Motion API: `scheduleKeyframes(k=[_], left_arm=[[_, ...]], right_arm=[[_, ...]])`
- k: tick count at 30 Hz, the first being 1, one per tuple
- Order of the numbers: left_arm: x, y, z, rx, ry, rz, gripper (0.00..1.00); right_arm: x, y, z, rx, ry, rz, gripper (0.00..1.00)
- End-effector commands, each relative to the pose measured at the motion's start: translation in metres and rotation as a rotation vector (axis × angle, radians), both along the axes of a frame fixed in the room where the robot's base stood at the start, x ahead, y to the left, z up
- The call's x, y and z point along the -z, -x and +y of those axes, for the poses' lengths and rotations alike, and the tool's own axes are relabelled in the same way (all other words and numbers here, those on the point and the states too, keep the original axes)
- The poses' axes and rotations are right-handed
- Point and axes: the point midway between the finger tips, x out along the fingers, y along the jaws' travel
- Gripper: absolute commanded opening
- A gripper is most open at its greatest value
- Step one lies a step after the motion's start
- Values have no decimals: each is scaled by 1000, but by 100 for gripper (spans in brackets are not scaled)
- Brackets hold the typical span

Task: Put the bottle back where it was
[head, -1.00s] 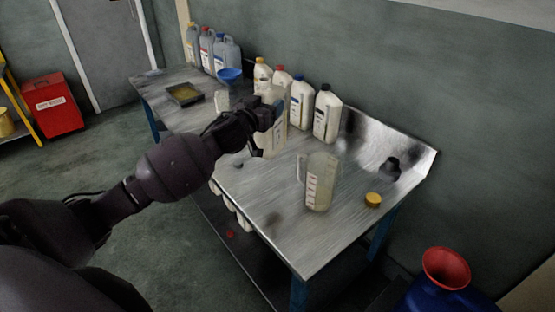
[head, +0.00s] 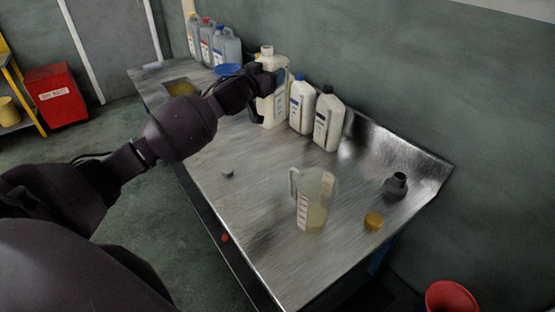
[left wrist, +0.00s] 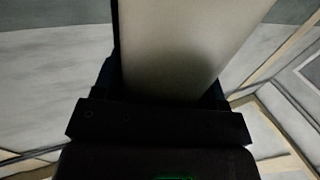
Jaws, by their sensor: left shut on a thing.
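My left gripper (head: 262,92) is shut on a white bottle (head: 270,107) over the rear part of the metal table. The bottle is upright, and no coloured cap shows on its top. It stands left of a white bottle with a blue cap (head: 302,104). I cannot tell whether its base touches the table. In the left wrist view the pale side of the held bottle (left wrist: 185,45) fills the middle between the dark jaws. My right gripper is not in view.
A measuring jug (head: 314,200) with some yellowish liquid stands on the table (head: 250,215). A yellow cap (head: 373,221) and a dark bottle-like piece (head: 395,186) lie to its right. A black-capped bottle (head: 329,122) stands at the back. Larger jugs (head: 214,42) and a blue funnel (head: 228,70) are far left.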

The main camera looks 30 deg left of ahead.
Motion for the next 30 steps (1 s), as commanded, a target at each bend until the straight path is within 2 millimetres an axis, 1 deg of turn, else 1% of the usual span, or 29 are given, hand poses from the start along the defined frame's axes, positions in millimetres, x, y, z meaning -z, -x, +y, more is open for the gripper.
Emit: scheduleKeyframes(k=[2,5,12,22,24,27,30], left_arm=[[5,0,0,0,2,-2,0],[21,0,0,0,2,-1,0],[69,0,0,0,2,0,0],[133,0,-1,0,2,0,0],[142,0,-1,1,2,0,0],[151,0,0,0,2,-2,0],[155,0,0,1,1,-3,0]], right_arm=[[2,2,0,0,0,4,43],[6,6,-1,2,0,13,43],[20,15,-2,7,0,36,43],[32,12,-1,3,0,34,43],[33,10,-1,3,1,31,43],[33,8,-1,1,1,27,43],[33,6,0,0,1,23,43]])
